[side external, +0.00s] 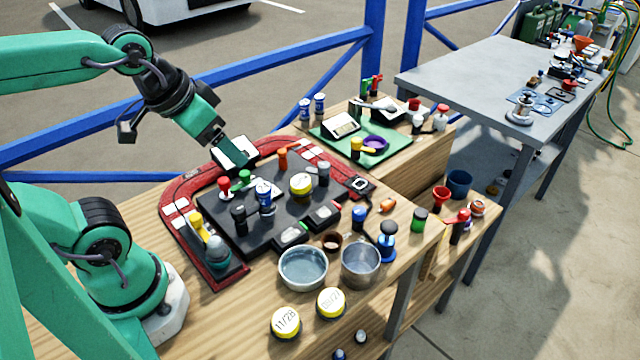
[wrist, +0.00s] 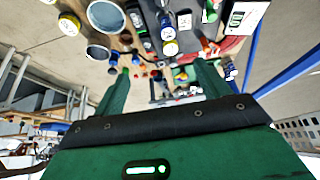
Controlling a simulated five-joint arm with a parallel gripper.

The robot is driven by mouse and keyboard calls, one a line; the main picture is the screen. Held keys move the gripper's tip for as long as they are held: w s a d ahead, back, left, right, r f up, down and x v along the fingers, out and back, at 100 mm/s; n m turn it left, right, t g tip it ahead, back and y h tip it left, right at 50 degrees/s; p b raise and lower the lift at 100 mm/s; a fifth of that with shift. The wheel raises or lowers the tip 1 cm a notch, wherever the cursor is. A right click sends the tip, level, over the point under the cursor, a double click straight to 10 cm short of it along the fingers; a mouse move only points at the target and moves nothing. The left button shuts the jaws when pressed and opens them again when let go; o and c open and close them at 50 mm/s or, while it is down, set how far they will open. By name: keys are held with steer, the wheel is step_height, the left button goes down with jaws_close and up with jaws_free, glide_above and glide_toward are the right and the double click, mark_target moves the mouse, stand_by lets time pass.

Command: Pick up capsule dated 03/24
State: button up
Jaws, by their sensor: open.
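Three round yellow-rimmed capsules with white tops show in the side view. One at the front edge (side external: 285,322) reads 11/28. A second (side external: 330,302) lies just right of it; its date is too blurred to read surely. A third (side external: 301,184) is on the black mat, its date unreadable. In the wrist view one capsule (wrist: 68,25) is at the upper left and another (wrist: 170,48) at upper centre. My gripper (side external: 222,147) is above the back left of the mat, apart from all three. Its two green fingers (wrist: 165,70) are spread and empty.
A water-filled bowl (side external: 303,268) and a metal cup (side external: 360,263) stand behind the front capsules. The black mat (side external: 225,222) is crowded with small bottles and figures. A red curved border (side external: 180,190) surrounds it. Bare wood (side external: 215,310) is free at the front left.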

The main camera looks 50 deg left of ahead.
steer(key=n+g, duration=0.5)
steer(key=n, duration=0.1)
glide_above(301, 181)
steer(key=f, duration=1.1)
steer(key=shift+s+f, duration=0.25)
steer(key=shift+s, duration=0.1)
steer(key=shift+w+a+f+n+g, duration=0.1)
steer(key=shift+w+f+n+g, duration=0.2)
steer(key=shift+f+n, duration=0.15)
steer(key=shift+f, duration=3.9)
steer(key=c, duration=1)
